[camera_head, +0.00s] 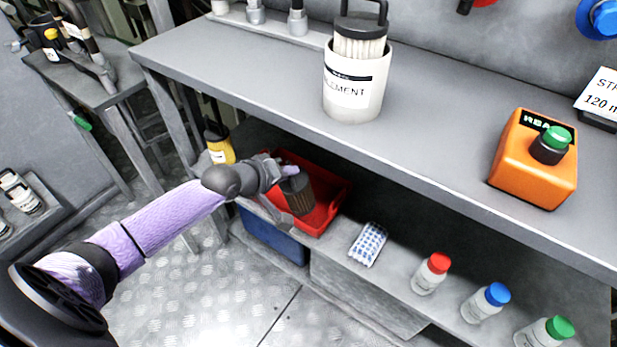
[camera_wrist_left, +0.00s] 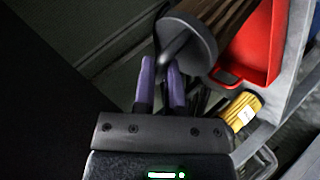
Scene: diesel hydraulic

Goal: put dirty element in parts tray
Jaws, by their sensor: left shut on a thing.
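The dirty element (camera_head: 297,193) is a dark brown pleated cylinder with a grey cap. My left gripper (camera_head: 283,170) is shut on its top handle. The element hangs upright or nearly so over the red parts tray (camera_head: 333,209) on the lower shelf; I cannot tell if it touches the tray floor. In the left wrist view, the purple fingers of the gripper (camera_wrist_left: 162,80) meet the dark handle of the element (camera_wrist_left: 205,35), with the red tray (camera_wrist_left: 262,45) beyond. My right gripper is not in view.
A white canister (camera_head: 352,100) with a pale element stands on the bench (camera_head: 430,130), whose edge overhangs the shelf. An orange box (camera_head: 533,165) with a green button is at right. A blister pack (camera_head: 368,244), several capped bottles and a yellow bottle (camera_head: 219,146) are nearby.

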